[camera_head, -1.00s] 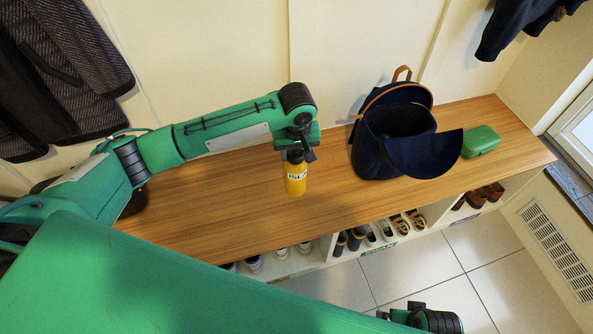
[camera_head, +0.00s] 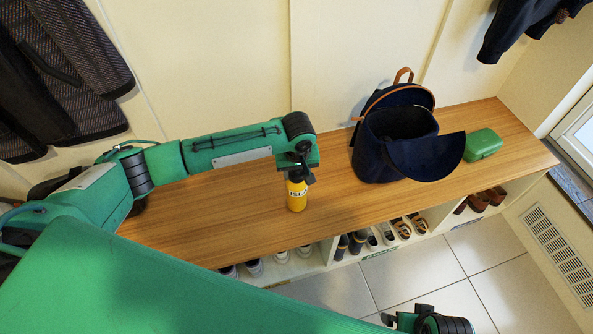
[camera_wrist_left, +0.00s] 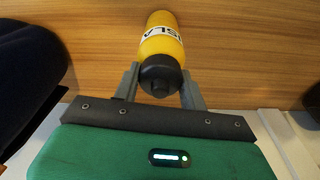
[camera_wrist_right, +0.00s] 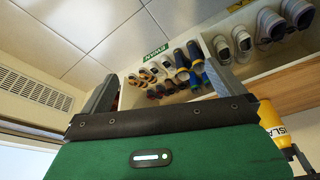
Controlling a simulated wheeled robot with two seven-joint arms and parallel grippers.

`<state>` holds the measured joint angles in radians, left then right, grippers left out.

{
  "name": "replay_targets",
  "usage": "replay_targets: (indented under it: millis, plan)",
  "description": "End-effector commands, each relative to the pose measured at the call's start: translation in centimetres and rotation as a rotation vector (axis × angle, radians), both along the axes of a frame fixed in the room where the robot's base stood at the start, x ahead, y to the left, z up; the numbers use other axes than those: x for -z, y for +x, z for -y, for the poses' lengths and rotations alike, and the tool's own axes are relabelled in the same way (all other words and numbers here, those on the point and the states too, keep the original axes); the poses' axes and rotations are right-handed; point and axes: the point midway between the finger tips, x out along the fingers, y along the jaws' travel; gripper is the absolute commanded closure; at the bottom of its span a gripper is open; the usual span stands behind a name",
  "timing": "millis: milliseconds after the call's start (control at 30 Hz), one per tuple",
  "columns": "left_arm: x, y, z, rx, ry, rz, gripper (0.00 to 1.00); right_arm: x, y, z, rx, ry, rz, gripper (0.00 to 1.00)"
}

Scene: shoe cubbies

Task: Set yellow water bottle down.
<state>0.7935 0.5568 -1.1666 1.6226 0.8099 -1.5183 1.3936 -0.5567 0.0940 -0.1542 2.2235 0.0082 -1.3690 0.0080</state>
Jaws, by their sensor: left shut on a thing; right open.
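The yellow water bottle (camera_head: 297,196) has a black cap and a white label with dark letters. It is upright at the wooden bench top (camera_head: 235,205), near the front edge; I cannot tell for sure whether its base touches the wood. My left gripper (camera_head: 298,174) is shut on the bottle's black cap. The left wrist view shows the bottle (camera_wrist_left: 162,42) with its cap between the two fingers (camera_wrist_left: 160,85). My right gripper (camera_wrist_right: 155,92) is open and empty, low in front of the bench. The bottle also shows at the right edge of the right wrist view (camera_wrist_right: 272,122).
An open navy backpack (camera_head: 385,150) stands right of the bottle, with a green case (camera_head: 483,144) beyond it. Shoes (camera_head: 355,242) fill the cubbies below the bench top. Bare wood lies left of the bottle and between it and the backpack. Coats (camera_head: 60,75) hang at left.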

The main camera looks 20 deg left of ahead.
Motion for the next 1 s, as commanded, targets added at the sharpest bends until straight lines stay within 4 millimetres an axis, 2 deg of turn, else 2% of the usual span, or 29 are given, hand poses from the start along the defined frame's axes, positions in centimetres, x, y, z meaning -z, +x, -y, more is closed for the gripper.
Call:
replay_targets:
  millis: [33,133,500,600,667,733,1000]
  plan:
    - [0.0,0.0,0.0,0.000,0.000,-0.001,0.54,0.2,0.0,0.0,0.000,-0.001,-0.004,0.00]
    - [0.0,0.0,0.0,0.000,0.000,0.000,0.36,0.7,-0.2,0.1,0.000,-0.002,-0.014,0.00]
    - [-0.2,0.0,0.0,0.001,0.001,0.001,0.36,0.9,-0.2,0.1,0.000,-0.003,-0.015,0.00]
    - [-1.8,-0.1,0.1,0.001,0.000,0.001,0.36,-0.3,0.0,0.0,0.000,0.000,0.002,0.00]
    - [-3.0,-0.3,0.1,0.001,0.000,0.001,0.36,-0.3,0.1,0.0,0.000,0.001,0.004,0.00]
    - [-4.6,-0.4,0.2,0.001,-0.001,0.002,0.36,1.6,-0.2,-0.1,0.002,-0.001,-0.025,0.00]
    - [-10.0,-1.0,0.5,0.000,-0.001,0.002,0.36,3.5,-0.2,-0.1,0.001,-0.005,-0.046,0.00]
